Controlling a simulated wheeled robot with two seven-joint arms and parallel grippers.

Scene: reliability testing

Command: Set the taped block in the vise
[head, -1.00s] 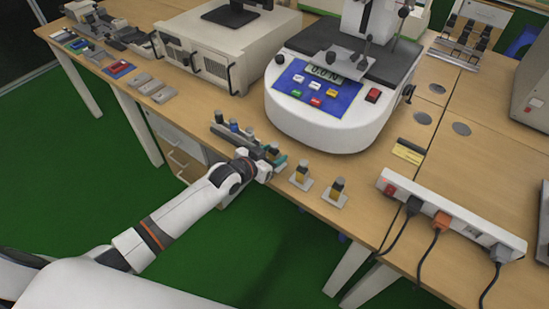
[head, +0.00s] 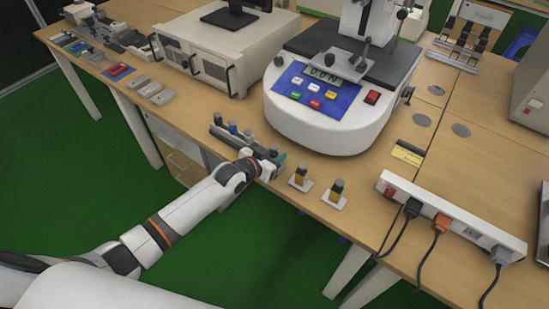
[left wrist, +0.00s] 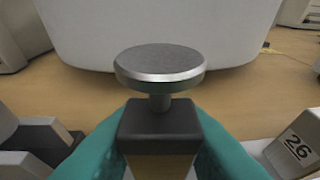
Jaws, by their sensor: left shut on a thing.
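My left gripper (head: 277,164) is at the front table edge, at the right end of a dark rack (head: 222,135) with several round-topped pieces. In the left wrist view its teal fingers (left wrist: 160,150) are shut on a block (left wrist: 158,128) with a dark cap and a brownish body below. A round metal disc (left wrist: 160,64) on a short stem tops it. Whether the held block still touches its seat is hidden. I cannot tell which thing is the vise; the white tester (head: 325,120) behind carries metal fittings on its dark platform. My right gripper is not in view.
Two small yellow-and-dark pieces on pale plates (head: 300,177) (head: 335,195) stand just right of my gripper. A power strip (head: 455,222) with cables lies at front right. A beige case (head: 215,45) stands behind left. A plate marked 26 (left wrist: 298,148) is near.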

